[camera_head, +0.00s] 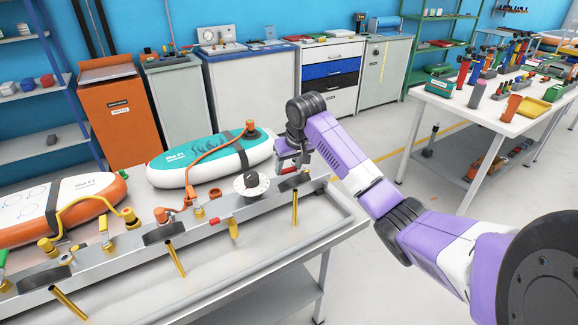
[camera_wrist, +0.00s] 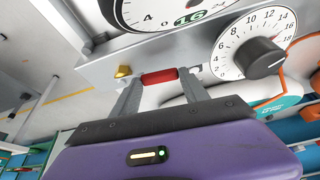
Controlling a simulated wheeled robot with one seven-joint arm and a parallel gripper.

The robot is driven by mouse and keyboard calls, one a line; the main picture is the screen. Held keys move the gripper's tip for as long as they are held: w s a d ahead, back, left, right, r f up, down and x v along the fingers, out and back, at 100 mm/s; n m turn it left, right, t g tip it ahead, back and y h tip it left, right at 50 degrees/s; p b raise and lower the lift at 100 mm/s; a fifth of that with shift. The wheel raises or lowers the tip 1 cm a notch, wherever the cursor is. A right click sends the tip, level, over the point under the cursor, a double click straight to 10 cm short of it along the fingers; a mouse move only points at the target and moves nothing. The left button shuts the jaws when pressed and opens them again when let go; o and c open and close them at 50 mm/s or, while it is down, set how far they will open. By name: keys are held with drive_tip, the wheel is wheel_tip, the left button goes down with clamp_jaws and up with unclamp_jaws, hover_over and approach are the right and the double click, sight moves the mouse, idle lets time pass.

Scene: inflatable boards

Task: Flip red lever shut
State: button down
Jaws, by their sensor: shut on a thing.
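In the wrist view, the red lever (camera_wrist: 160,76) is a short red cylindrical handle beside the metal panel. My gripper (camera_wrist: 159,84) has its two grey fingers at either end of this handle, closed on it. In the head view, my gripper (camera_head: 288,160) is at the right end of the metal rail, just right of the white dial (camera_head: 251,184). The handle is mostly hidden there by the gripper. Another small red handle (camera_head: 215,221) shows on the rail left of the dial.
The dial with a black knob (camera_wrist: 262,58) is close to the right of my fingers, and a large gauge (camera_wrist: 165,8) is above. A teal inflatable board (camera_head: 205,158) and an orange-white board (camera_head: 60,208) lie behind the rail. Several brass pipes jut from its front.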

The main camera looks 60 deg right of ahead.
drive_tip(key=shift+w+r+p, duration=0.1)
drive_tip(key=shift+w+p, duration=0.05)
drive_tip(key=shift+p, duration=0.2)
drive_tip(key=shift+w+d+m+p, duration=0.1)
drive_tip(key=shift+w+m+p, duration=0.1)
drive_tip(key=shift+m+p, duration=0.4)
drive_tip(key=shift+w+d+r+m+g+h+p, duration=0.1)
drive_tip(key=shift+w+d+m+g+h+p, duration=0.15)
drive_tip(key=shift+m+p, duration=0.35)
drive_tip(key=shift+w+d+m+g+h+p, duration=0.1)
drive_tip(key=shift+w+m+g+h+p, duration=0.25)
drive_tip(key=shift+p, duration=0.3)
drive_tip(key=d+m+g+b, duration=0.4)
drive_tip(key=d+m+b, duration=0.3)
drive_tip(key=m, duration=0.6)
drive_tip(key=shift+w+d+f+m+g+b, duration=0.2)
drive_tip(key=shift+w+m+g+b, duration=0.2)
drive_tip(key=shift+b, duration=0.85)
drive_tip(key=shift+r, duration=0.1)
drive_tip(key=c, duration=0.6)
unclamp_jaws()
drive_tip(key=shift+o, duration=0.2)
